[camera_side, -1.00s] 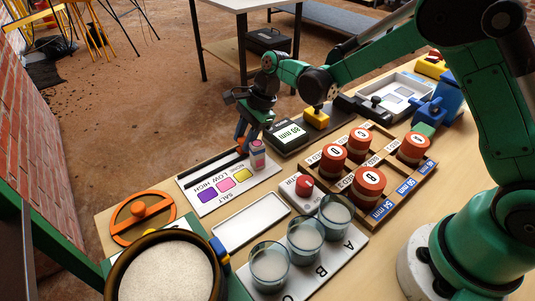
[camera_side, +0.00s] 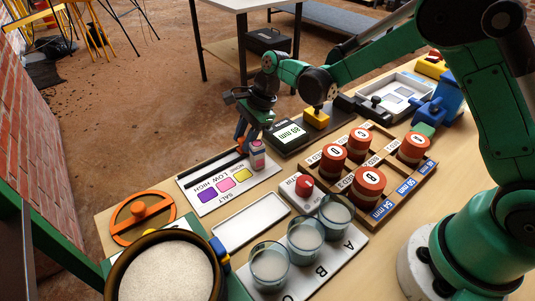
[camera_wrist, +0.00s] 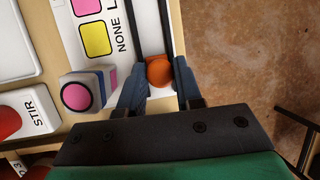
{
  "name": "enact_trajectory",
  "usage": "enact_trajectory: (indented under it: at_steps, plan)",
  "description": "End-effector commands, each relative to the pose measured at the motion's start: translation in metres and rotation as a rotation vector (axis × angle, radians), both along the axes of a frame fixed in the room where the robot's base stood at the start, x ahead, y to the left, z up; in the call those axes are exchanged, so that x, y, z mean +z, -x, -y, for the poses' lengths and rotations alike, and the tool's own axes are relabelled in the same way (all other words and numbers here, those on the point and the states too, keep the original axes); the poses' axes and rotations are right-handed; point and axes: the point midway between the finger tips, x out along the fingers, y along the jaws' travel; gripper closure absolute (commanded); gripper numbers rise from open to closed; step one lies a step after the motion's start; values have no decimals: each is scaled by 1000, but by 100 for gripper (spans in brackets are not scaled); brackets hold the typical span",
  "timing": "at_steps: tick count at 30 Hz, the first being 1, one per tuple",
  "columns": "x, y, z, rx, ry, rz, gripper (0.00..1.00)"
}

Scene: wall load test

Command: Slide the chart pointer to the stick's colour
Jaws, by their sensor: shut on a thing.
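The salt chart (camera_side: 215,207) is a white card with purple (camera_side: 207,196), pink (camera_side: 226,184) and yellow (camera_side: 243,174) patches and a dark slot (camera_side: 210,173) along its far edge. My gripper (camera_wrist: 160,82) is shut on the orange pointer knob (camera_wrist: 159,70), at the slot's NONE end, just past the yellow patch (camera_wrist: 95,39). In the side view my gripper (camera_side: 246,135) hides the knob. I cannot make out a stick.
A white tray (camera_side: 232,238) lies in front of the chart.

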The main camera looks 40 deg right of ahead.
Motion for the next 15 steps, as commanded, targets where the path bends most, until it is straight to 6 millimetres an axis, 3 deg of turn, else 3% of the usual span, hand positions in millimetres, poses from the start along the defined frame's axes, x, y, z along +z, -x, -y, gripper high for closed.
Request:
enact_trajectory:
  at_steps: [15]
  plan:
    - [1,-2,-15,-2,-1,7,100]
